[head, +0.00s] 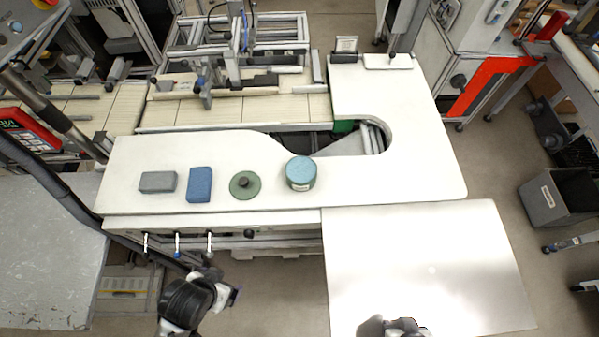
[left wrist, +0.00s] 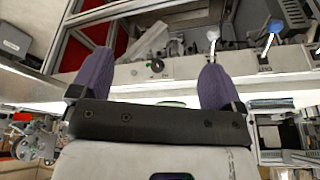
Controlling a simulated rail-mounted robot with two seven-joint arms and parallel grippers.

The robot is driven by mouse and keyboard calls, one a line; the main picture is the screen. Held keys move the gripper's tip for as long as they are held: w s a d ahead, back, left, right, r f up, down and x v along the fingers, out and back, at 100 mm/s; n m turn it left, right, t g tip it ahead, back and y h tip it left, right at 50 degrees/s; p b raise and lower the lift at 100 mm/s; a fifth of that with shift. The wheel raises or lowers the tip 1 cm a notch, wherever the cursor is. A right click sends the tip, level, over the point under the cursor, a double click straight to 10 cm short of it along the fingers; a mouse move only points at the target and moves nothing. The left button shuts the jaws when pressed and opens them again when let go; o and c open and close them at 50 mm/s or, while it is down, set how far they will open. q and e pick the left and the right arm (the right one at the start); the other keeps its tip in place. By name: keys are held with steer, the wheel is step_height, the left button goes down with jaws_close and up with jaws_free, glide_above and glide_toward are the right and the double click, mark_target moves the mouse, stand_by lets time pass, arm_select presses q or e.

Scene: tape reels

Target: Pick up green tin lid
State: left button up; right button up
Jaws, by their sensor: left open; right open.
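The green tin lid (head: 244,186), a flat round disc with a dark knob in its middle, lies on the white worktop (head: 420,170). A round tin (head: 301,173) with a light blue top and green side stands just right of it. My left gripper (left wrist: 155,72) is open and empty in the left wrist view, its two purple fingers apart. In the head view the left arm is in front of the worktop, below the lid. My right gripper (head: 398,326) is at the bottom edge, over the metal table, well away from the lid and only partly in view.
A blue block (head: 199,184) and a grey block (head: 158,182) lie left of the lid. Handles stick out of the worktop's front, one with a blue knob (head: 177,251). A metal table (head: 430,260) at front right is bare. A grey bin (head: 558,203) stands far right.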

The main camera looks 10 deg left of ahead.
arm_select(q)
steer(key=c, duration=0.6)
arm_select(e)
steer(key=shift+d, duration=0.1)
